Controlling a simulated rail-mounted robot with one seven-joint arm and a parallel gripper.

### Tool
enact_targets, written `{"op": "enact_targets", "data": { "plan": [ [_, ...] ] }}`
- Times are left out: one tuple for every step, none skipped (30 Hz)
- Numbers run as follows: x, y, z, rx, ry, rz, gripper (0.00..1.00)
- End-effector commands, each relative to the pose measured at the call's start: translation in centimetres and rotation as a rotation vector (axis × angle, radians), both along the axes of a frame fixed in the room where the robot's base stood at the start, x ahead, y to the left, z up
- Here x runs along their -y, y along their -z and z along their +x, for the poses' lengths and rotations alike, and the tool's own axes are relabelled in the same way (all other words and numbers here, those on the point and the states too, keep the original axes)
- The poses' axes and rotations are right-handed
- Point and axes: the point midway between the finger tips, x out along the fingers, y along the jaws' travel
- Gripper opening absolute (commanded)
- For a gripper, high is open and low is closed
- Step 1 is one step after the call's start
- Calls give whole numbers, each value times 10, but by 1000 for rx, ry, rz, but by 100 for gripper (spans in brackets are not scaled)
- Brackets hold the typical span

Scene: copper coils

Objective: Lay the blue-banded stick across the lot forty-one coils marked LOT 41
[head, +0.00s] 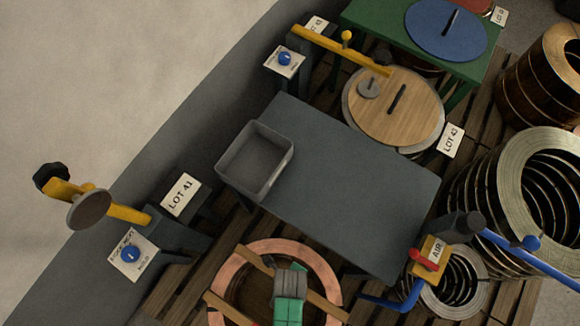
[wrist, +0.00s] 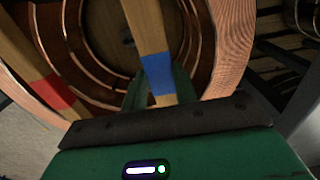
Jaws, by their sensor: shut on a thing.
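The copper coils (head: 327,279) lie at the bottom of the head view, near the LOT 41 sign (head: 180,194); their rings fill much of the wrist view (wrist: 232,50). My green gripper (head: 290,270) is over them. In the wrist view my gripper (wrist: 158,88) is shut on the blue-banded stick (wrist: 146,30), at its blue band. This stick (head: 254,261) spans the copper ring from upper left to lower right in the head view. I cannot tell whether it touches the copper or hangs just above it.
A red-banded stick (wrist: 30,65) crosses the coils at the left of the wrist view. A grey table (head: 350,180) with a grey bin (head: 226,166) stands beyond. A blue-armed AIR post (head: 430,255) is right of the coils. A yellow-armed post (head: 125,213) is at left.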

Motion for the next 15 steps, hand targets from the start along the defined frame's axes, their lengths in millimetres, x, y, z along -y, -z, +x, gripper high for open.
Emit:
{"op": "enact_targets", "data": {
  "plan": [
    [0,6,0,0,0,0,2],
    [0,5,0,0,0,0,2],
    [0,4,0,0,1,0,2],
    [0,4,0,0,1,0,2],
    [0,4,0,0,1,0,2],
    [0,4,0,0,1,0,2],
    [0,4,0,0,1,0,2],
    [0,5,0,0,1,0,2],
    [0,6,0,0,1,0,2],
    [0,6,0,0,0,0,33],
    [0,6,0,0,0,0,38],
    [0,6,0,0,0,0,46],
    [0,6,0,0,0,0,50],
    [0,6,0,0,0,0,50],
    [0,6,0,0,0,0,50]
  ]
}}
